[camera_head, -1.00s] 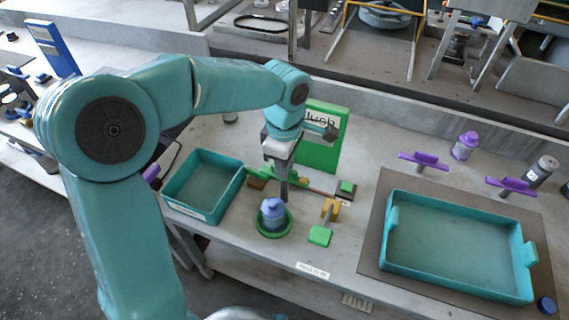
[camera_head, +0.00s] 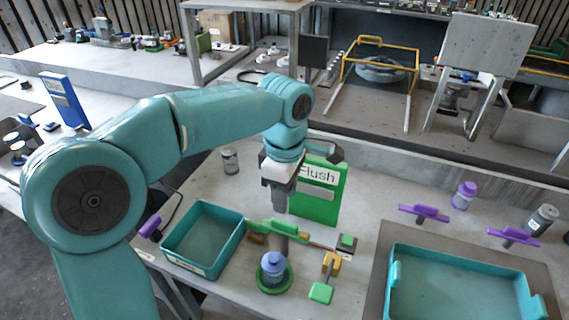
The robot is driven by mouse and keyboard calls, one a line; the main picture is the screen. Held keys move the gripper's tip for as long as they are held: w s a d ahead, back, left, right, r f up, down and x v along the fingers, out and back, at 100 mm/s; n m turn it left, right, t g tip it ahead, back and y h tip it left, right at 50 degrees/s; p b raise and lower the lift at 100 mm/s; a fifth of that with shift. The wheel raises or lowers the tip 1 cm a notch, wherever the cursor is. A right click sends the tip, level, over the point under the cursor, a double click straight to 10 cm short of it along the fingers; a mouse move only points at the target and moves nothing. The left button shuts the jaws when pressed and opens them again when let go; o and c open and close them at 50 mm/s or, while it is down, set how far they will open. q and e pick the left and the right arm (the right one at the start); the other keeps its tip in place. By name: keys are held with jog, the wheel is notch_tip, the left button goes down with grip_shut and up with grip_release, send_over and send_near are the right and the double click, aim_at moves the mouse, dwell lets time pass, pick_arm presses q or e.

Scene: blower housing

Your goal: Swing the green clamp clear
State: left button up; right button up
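A green clamp bar (camera_head: 291,232) lies roughly level across the top of a grey post (camera_head: 281,246), behind a blue-purple bottle (camera_head: 273,264). The bottle stands upright in a green round holder (camera_head: 289,282). My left gripper (camera_head: 277,207) points down just above the bar in the picture. A narrow strip seems to separate its fingertips from the bar, but depth is unclear. I cannot make out a gap between its fingers. My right gripper is out of view.
A teal bin (camera_head: 206,237) stands left of the bar. A green "Flush" panel (camera_head: 318,205) rises close behind my gripper. A large teal tray (camera_head: 460,290) on a dark mat and purple-handled pieces (camera_head: 424,212) are at right.

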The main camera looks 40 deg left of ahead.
pick_arm(q)
notch_tip(320, 180, up, 8)
jog(key=p, duration=0.1)
jog(key=shift+s+f, duration=0.1)
dwell(0.6)
